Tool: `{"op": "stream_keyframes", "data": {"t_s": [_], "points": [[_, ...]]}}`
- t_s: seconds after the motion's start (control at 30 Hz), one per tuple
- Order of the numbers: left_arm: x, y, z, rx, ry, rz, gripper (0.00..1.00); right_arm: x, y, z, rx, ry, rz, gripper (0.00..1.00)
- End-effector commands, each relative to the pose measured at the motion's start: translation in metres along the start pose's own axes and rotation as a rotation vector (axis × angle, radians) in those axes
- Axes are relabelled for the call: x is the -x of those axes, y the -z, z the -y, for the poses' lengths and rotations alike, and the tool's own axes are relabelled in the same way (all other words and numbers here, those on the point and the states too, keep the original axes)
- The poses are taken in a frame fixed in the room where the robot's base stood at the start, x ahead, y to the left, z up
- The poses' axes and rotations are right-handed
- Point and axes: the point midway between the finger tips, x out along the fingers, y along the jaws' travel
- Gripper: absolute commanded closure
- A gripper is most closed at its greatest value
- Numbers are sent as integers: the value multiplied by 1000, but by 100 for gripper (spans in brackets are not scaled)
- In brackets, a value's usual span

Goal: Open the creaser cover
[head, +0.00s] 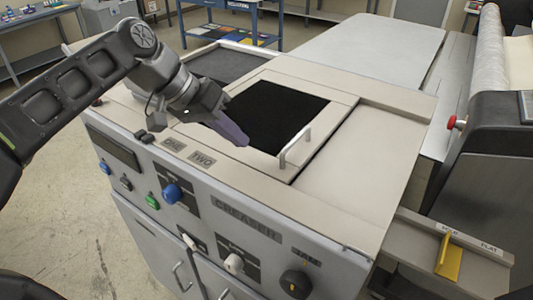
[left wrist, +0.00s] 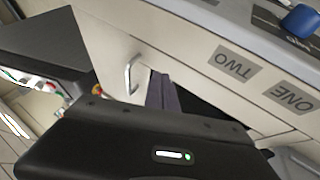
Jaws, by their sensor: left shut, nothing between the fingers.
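The creaser (head: 250,219) is a light grey and beige machine with its name on the front panel. On its top, the creaser cover (head: 272,161) is a pale frame around a black area, lying flat. A pale bar handle (head: 294,147) stands on the cover's right side; it also shows in the left wrist view (left wrist: 130,73). My left gripper (head: 242,141) is shut and empty above the black area, left of the handle and apart from it. Its purple-grey fingers (left wrist: 163,93) show together in the left wrist view. My right gripper is out of view.
Knobs and buttons, including a blue knob (head: 172,194), line the creaser's front. A second dark panel (head: 218,64) lies behind my left forearm. Flat pale top (head: 360,150) is clear right of the cover. A yellow lever (head: 448,261) stands at the far right.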

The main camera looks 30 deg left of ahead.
Motion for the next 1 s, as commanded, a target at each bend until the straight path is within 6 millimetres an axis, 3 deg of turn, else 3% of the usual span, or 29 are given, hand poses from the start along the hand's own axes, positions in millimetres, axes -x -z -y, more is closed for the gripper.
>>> {"op": "stream_keyframes", "data": {"t_s": [0.2,0.3,0.5,1.0], "points": [[-44,0,-1,1,0,5,100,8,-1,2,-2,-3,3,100],[-48,1,-20,-4,-1,3,100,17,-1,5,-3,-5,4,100],[-58,0,-34,0,-1,1,100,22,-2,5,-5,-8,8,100],[-61,0,-37,0,0,0,100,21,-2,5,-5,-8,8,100]]}}
